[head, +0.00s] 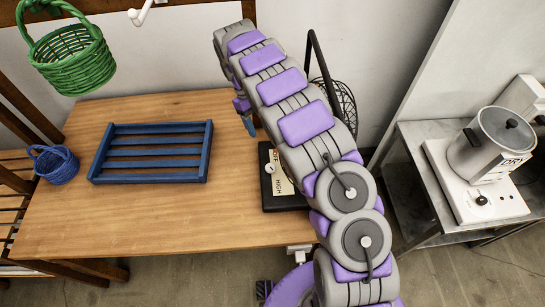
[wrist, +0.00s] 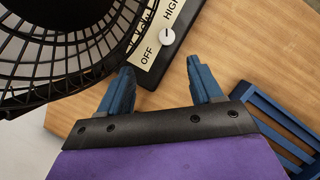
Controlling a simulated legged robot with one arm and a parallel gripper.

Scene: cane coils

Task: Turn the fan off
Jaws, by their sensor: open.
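The black fan shows its wire cage (wrist: 60,45) at the upper left of the wrist view; in the head view the cage (head: 342,100) is partly hidden behind my arm. Its black base (head: 268,190) lies on the table's right part. A pale label on the base reads OFF and HIGH. A small white knob (wrist: 166,36) sits on that label, and it also shows in the head view (head: 270,168). I cannot tell its setting. My gripper (wrist: 160,72) is open and empty, its two blue fingers apart, near the base and not touching the knob.
The wooden table (head: 150,225) holds a blue slatted tray (head: 97,160) and a small blue basket (head: 55,166) at left. A green basket (head: 72,60) is above the far left. A metal side table (head: 415,150) with a pot (head: 490,150) stands at right. The table's front is clear.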

